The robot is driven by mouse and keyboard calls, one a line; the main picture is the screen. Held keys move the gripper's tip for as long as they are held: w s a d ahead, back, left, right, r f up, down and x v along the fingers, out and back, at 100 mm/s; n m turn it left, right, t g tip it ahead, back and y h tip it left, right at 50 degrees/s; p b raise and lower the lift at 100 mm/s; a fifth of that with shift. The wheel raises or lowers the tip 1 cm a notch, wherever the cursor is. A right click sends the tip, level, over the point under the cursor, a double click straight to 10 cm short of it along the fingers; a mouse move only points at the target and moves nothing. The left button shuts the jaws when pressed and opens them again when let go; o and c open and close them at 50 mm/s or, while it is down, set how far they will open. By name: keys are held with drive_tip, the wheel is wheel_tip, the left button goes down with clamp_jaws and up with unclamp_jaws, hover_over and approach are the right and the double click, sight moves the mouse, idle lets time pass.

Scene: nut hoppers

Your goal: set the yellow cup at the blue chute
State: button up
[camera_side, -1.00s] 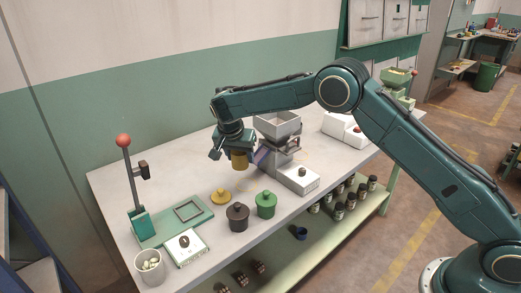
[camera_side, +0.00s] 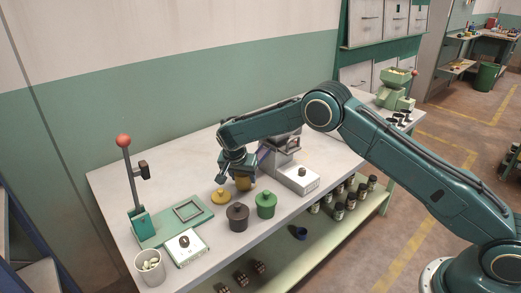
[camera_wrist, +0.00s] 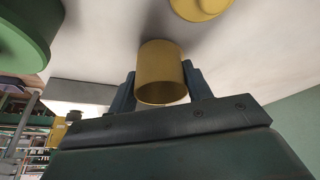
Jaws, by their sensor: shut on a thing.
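The yellow cup (camera_side: 244,185) is between the fingers of my gripper (camera_side: 238,174), low at the table behind the dark and green pots. The wrist view shows the cup (camera_wrist: 161,68) upright between both fingers (camera_wrist: 160,84), its open mouth toward my gripper. I cannot tell whether its base touches the table. The blue-violet chute (camera_side: 264,152) shows just right of my gripper, at the front of the hopper (camera_side: 284,145). My arm hides the hopper's top. I cannot tell whether the cup is under the chute's end.
A yellow lid (camera_side: 221,195) lies left of the cup. A dark pot (camera_side: 237,217) and a green pot (camera_side: 266,205) stand in front. A lever press (camera_side: 140,222) stands left. Bare table lies behind the lid.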

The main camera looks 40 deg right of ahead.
sight(241, 189)
drive_tip(key=shift+w+d, duration=0.3)
drive_tip(key=shift+d, duration=0.25)
drive_tip(key=shift+w+d, duration=0.3)
drive_tip(key=shift+d, duration=0.2)
drive_tip(key=shift+f, duration=0.55)
drive_tip(key=shift+f, duration=0.15)
drive_tip(key=o, duration=1)
drive_tip(key=shift+o, duration=0.2)
drive_tip(key=v, duration=1.2)
drive_tip(key=shift+w, duration=0.1)
drive_tip(key=shift+d+r, duration=0.1)
drive_tip(key=shift+r, duration=0.15)
